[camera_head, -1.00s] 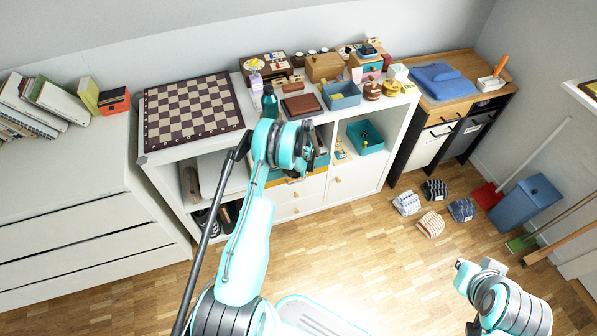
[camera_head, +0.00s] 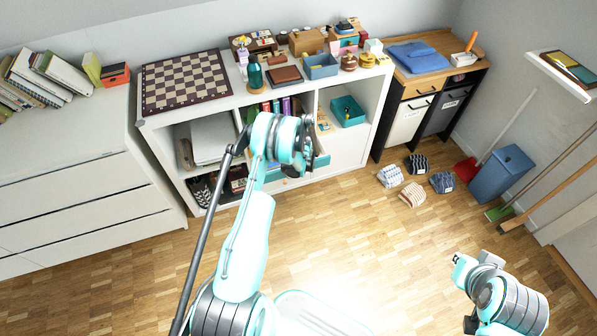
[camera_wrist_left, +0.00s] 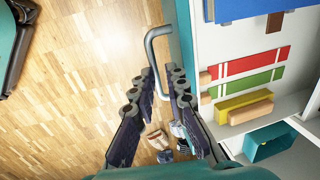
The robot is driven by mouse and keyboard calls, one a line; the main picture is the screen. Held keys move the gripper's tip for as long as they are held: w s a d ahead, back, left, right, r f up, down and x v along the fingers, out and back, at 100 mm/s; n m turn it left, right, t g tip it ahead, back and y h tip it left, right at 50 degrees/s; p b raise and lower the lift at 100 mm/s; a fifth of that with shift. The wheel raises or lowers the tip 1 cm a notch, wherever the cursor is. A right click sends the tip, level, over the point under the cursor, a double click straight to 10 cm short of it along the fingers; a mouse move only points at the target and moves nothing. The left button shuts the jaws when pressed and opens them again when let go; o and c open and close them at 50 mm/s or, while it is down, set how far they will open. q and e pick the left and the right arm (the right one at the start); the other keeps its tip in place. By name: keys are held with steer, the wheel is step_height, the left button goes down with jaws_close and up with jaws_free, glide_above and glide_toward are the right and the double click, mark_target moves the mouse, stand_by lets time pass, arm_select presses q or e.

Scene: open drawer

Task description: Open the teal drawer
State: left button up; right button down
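The teal drawer (camera_head: 320,160) sits under the books in the middle of the white shelf unit; my left wrist covers much of its front. In the left wrist view the drawer front (camera_wrist_left: 186,40) is a narrow teal strip with a grey bar handle (camera_wrist_left: 152,55). My left gripper (camera_wrist_left: 162,82) is open, with the handle's bar between its fingertips and a gap visible on the right. In the head view its fingers are mostly hidden behind the wrist. I cannot tell whether the drawer is slightly out. My right arm shows at the lower right; its gripper does not show.
Books (camera_wrist_left: 250,75) stand in the compartment above the drawer. A teal bin (camera_head: 348,112) is in the compartment to the right. A chessboard (camera_head: 186,80) lies on top. The floor before the unit is clear.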

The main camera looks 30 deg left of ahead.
arm_select(q)
steer(key=shift+w+a+f, duration=0.25)
steer(key=shift+a+f, duration=0.05)
arm_select(e)
steer(key=shift+w+a, duration=0.35)
steer(key=shift+a, duration=0.05)
arm_select(q)
step_height(320, 180, up, 12)
steer(key=s+d, duration=0.1)
steer(key=shift+s+d, duration=0.2)
steer(key=shift+d, duration=0.15)
steer(key=shift+f, duration=0.15)
arm_select(e)
steer(key=shift+r, duration=0.1)
